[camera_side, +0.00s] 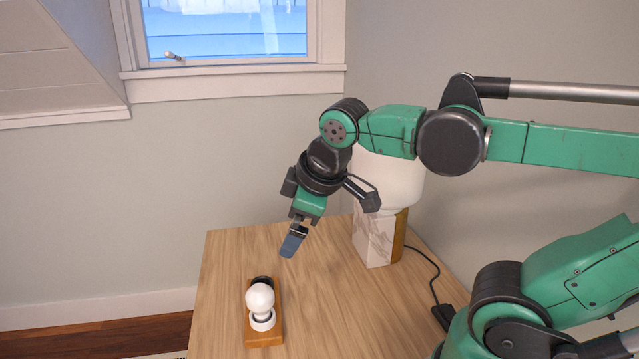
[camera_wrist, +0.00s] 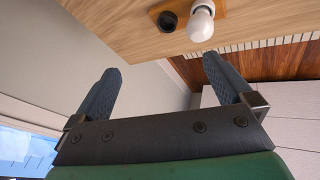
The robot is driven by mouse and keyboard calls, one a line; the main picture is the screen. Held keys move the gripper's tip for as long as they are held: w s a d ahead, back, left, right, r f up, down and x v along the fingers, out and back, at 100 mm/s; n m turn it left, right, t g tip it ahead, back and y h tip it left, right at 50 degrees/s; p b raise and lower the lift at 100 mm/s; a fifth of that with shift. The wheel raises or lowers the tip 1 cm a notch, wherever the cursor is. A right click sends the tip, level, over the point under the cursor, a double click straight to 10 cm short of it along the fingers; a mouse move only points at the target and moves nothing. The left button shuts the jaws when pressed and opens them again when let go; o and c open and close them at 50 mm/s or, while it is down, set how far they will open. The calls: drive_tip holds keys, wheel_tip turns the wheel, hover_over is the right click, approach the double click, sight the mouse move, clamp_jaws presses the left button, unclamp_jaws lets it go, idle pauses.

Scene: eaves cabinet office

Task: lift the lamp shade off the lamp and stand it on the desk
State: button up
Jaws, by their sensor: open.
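The white lamp shade (camera_side: 402,183) sits on the lamp (camera_side: 374,238), which has a white veined and gold block base, at the back right of the desk (camera_side: 325,310). My arm hides the upper part of the shade. My gripper (camera_side: 292,244) is empty and open, pointing down above the desk to the left of the lamp, apart from the shade. In the wrist view the two fingers of my gripper (camera_wrist: 161,72) are spread wide with nothing between them. The lamp and shade do not show in that view.
A white bulb (camera_side: 260,299) in a white holder stands on a small wooden block (camera_side: 264,337) with a black fitting (camera_side: 262,281), near the desk's left side. A black cord (camera_side: 437,275) runs from behind the lamp along the right. The middle of the desk is clear.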

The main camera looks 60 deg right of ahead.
drive_tip(key=f+m, duration=0.1)
drive_tip(key=a+f+m+y, duration=0.1)
drive_tip(key=a+f+m+t, duration=0.1)
drive_tip(key=f+m, duration=0.1)
drive_tip(key=shift+c, duration=0.2)
drive_tip(key=shift+s+a+f+m+y, duration=0.15)
drive_tip(key=shift+f+m+y, duration=0.2)
drive_tip(key=shift+m, duration=0.25)
drive_tip(key=c, duration=0.4)
